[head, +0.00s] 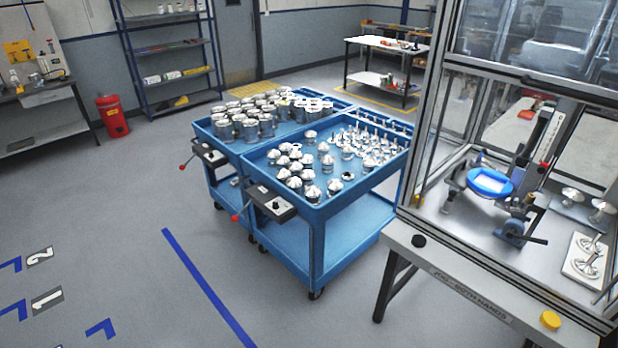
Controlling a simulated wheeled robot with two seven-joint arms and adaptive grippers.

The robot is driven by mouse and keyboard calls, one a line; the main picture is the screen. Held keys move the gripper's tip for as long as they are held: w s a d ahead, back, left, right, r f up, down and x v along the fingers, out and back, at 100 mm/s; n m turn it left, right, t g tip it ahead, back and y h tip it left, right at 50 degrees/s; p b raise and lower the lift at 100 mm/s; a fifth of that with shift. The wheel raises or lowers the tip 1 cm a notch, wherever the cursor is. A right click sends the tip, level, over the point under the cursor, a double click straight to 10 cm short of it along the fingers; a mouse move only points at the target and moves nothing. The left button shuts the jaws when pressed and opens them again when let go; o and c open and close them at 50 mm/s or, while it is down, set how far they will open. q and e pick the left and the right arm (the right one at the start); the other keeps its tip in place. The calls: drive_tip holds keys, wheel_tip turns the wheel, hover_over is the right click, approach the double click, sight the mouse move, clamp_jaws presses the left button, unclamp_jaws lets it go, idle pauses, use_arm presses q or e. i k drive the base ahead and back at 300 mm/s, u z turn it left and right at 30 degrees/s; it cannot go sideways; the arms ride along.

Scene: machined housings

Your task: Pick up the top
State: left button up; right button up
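Several silvery dome-topped parts (294,183) stand at the left and front of the near blue cart's (318,215) top tray. Several thin-stemmed metal parts (372,153) stand upright at the tray's right side. Several silvery cylindrical housings (251,130) are grouped on the far blue cart's (205,136) tray. I cannot tell which single part is the top. Neither of my grippers shows in the head view.
At right, a framed glass enclosure on a grey bench (450,262) holds a blue ring fixture (490,182), metal parts on a white plate (587,262) and domed parts (602,210). A yellow button (550,320) is on the front. Floor left of the carts is clear.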

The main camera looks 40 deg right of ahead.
sight(334, 187)
drive_tip(key=z, duration=0.05)
drive_tip(key=i, duration=1.85)
drive_tip(key=z, duration=0.9)
drive_tip(key=i, duration=1.05)
drive_tip(key=z, duration=0.9)
